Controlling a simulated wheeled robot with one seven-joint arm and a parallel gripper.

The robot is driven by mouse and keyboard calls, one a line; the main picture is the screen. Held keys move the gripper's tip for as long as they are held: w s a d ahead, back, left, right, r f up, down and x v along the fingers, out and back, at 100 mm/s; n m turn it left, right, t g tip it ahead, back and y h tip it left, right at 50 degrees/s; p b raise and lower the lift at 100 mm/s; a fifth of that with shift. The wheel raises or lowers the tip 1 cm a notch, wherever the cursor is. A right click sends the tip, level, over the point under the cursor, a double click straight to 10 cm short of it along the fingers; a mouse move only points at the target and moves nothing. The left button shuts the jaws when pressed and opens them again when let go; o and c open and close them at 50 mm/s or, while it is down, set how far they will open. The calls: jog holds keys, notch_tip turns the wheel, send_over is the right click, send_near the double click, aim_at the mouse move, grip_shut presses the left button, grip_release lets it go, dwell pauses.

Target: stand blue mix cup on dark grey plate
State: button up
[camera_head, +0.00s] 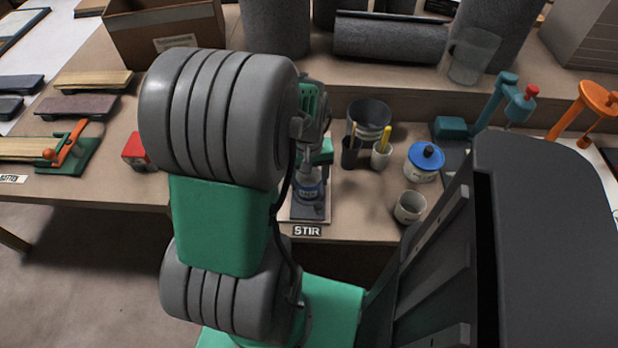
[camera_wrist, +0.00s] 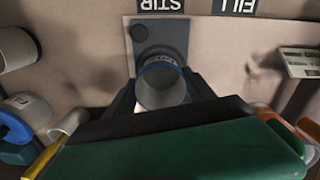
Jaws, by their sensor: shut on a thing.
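The blue mix cup (camera_head: 309,190) is a small cup with a blue band and a pale label. In the wrist view I look into its open, blue-rimmed mouth (camera_wrist: 162,86). My gripper (camera_wrist: 163,98) is shut on the cup, with one dark finger on each side. The dark grey plate (camera_wrist: 165,33) lies on a pale board by the STIR label, and the cup covers part of it. In the head view the plate (camera_head: 308,212) shows just below the cup. The cup looks upright over the plate; I cannot tell whether its bottom touches it.
To the right stand a pale empty cup (camera_head: 410,207), a white pot with a blue lid (camera_head: 424,160) and small holders with yellow-handled tools (camera_head: 381,153). A large grey tub (camera_head: 370,115) is behind. A red block (camera_head: 134,152) is left. My arm hides much of the bench.

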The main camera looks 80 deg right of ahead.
jog(key=o, duration=1.5)
notch_tip(320, 180, up, 12)
jog(key=shift+r+p, duration=0.15)
jog(key=shift+p, duration=1)
jog(key=shift+w, duration=0.1)
